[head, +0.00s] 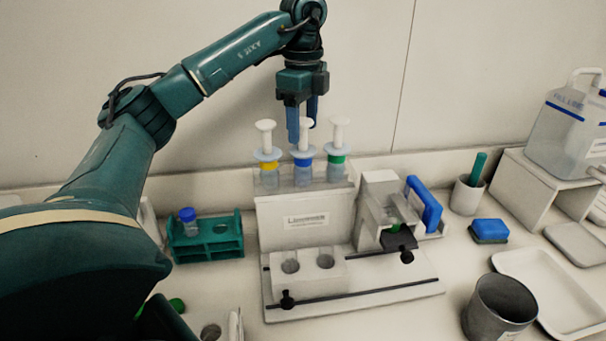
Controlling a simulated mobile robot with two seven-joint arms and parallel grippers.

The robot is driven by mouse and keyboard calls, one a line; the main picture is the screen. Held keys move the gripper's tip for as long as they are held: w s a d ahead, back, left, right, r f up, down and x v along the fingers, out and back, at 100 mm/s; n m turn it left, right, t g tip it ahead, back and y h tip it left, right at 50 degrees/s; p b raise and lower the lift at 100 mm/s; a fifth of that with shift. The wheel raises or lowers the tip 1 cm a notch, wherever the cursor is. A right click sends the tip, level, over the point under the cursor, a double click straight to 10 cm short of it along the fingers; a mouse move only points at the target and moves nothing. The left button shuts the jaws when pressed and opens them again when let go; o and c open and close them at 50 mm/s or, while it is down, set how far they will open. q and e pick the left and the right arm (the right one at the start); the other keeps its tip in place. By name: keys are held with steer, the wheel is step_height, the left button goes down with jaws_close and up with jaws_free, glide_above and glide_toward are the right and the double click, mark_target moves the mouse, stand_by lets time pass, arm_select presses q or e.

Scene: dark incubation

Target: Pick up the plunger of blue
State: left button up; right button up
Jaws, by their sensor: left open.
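Three plungers with white tops stand in a row in a pale holder (300,200). The middle one is the blue plunger (304,163), with a blue band under its pale flange. The yellow-banded plunger (267,164) is to its left and the green-banded plunger (336,158) to its right. My left gripper (303,122) points down, open, at the blue plunger's white top. Its blue fingers overlap that top in the picture; I see no clear grip, and whether they touch it I cannot tell. My right gripper is not in view.
A green rack (206,241) with a blue-capped tube is at left. A dark metal cup (499,308), white tray (555,290) and blue sponge (489,230) are at right.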

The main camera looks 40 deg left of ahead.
mark_target(302, 149)
arm_select(q)
steer(key=shift+f, duration=0.5)
step_height(302, 149, down, 4)
steer(key=shift+s+f, duration=0.1)
steer(key=c, duration=0.9)
steer(key=shift+c, duration=0.2)
